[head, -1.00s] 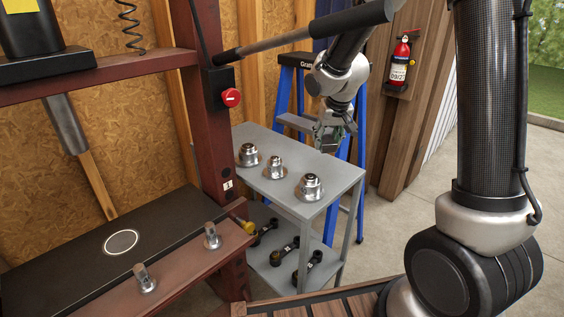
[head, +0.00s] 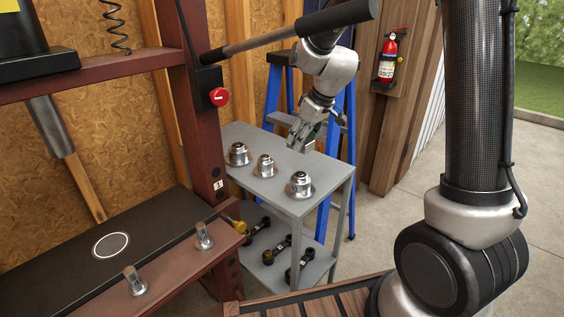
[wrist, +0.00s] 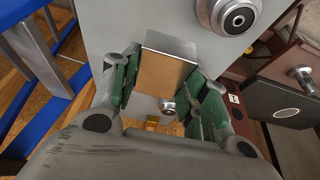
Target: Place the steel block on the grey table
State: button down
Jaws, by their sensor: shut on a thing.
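My gripper (head: 303,132) is at the far right edge of the grey table (head: 283,192), pointing down and tilted. In the wrist view, my gripper (wrist: 165,80) is shut on the steel block (wrist: 163,72), with green-padded fingers on both sides of it. The block has a bright steel upper edge and a brownish face. The grey table (wrist: 125,18) shows beyond the block; I cannot tell whether they touch. In the head view the block is mostly hidden by the fingers.
Several round metal hubs (head: 300,185) stand in a row on the table top. Black linkage parts (head: 276,250) lie on its lower shelf. A red press frame (head: 205,150) stands to the left, and a blue ladder (head: 350,150) behind.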

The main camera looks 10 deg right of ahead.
aim_at(310, 147)
notch_tip(310, 147, down, 9)
jog(key=shift+r, duration=0.1)
dwell(0.3)
jog(key=c, duration=1.1)
grip_release()
jog(key=shift+f, duration=0.2)
jog(key=shift+o, duration=0.2)
jog(key=v, duration=1.2)
jog(key=shift+r, duration=0.3)
jog(key=s+d+r+m+h, duration=0.1)
jog(key=s+d+r+m, duration=0.1)
jog(key=s, duration=0.6)
jog(key=s+d+r+m+h, duration=0.1)
jog(key=s+d+r+m, duration=0.1)
jog(key=s+d+r, duration=0.3)
jog(key=s+d+r+m, duration=0.3)
jog(key=s+d, duration=0.1)
jog(key=s, duration=0.8)
jog(key=shift+s+d+r+h, duration=0.2)
jog(key=shift+s+r+h, duration=0.1)
jog(key=shift+h, duration=0.1)
